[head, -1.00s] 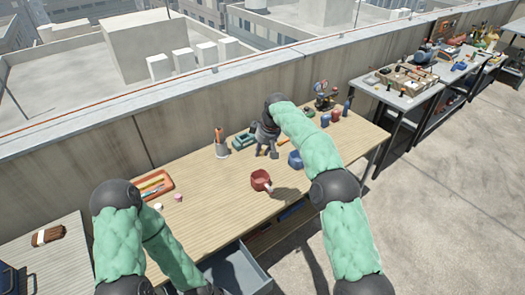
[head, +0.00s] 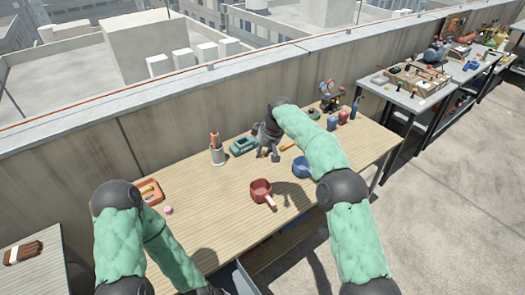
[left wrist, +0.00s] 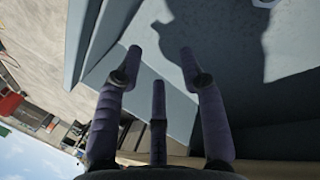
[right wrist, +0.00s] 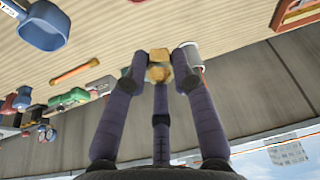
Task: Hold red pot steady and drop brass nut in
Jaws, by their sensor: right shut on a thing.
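The red pot (head: 260,188) stands on the wooden table in the head view, its handle pointing to the lower right. No gripper touches it. My right gripper (head: 268,150) is above the table, behind the pot. In the right wrist view its fingers are shut on the brass nut (right wrist: 159,66), held between the tips. My left gripper (left wrist: 158,60) shows in the left wrist view with its fingers apart and empty, over a grey drawer (left wrist: 240,70). In the head view the left hand is mostly cut off at the bottom edge.
A blue pot (head: 302,168) stands right of the red pot. A pencil cup (head: 217,155), a green device (head: 243,146) and an orange tray (head: 150,192) lie along the table's back. A small pink piece (head: 168,210) lies near the tray. The table front around the red pot is clear.

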